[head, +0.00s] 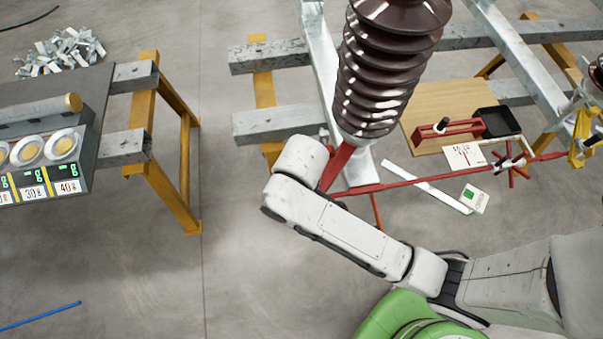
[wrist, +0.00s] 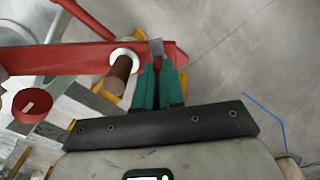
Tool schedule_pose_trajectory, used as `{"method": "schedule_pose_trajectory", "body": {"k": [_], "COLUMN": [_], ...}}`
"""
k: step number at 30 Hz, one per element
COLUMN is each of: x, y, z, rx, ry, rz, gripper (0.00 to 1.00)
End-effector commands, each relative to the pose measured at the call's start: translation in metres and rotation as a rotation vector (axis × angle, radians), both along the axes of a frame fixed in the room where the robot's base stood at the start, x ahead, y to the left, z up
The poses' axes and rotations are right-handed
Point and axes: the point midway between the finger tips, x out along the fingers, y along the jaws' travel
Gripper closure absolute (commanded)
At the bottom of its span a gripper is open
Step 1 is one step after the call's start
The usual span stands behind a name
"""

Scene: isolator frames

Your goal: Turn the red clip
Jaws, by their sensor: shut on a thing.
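In the wrist view, a red bar (wrist: 60,59) runs across the top left, with a pale ring and a brown pin (wrist: 121,72) through it. A red end piece (wrist: 178,55) shows just right of the pin; I cannot tell for certain that it is the red clip. My gripper (wrist: 158,66) has teal fingers close together at this end, right beside the pin. They are shut on a thin grey tab (wrist: 156,48) by the red end piece. The contact is partly hidden by the fingers. In the head view my arm hides the gripper.
A brown ribbed insulator (head: 385,70) stands over the red parts (head: 338,165). A grey steel frame (head: 270,122) is close by. Open floor (head: 260,250) is at left.

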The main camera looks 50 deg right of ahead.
Motion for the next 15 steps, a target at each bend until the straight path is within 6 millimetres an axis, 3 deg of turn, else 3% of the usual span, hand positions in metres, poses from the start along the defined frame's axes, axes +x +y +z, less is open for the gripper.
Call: {"method": "schedule_pose_trajectory", "body": {"k": [15], "x": [-0.0003], "y": [-0.0003], "z": [-0.0002], "rx": [0.000], "ry": [0.001], "rz": [-0.190], "gripper": [1.00]}}
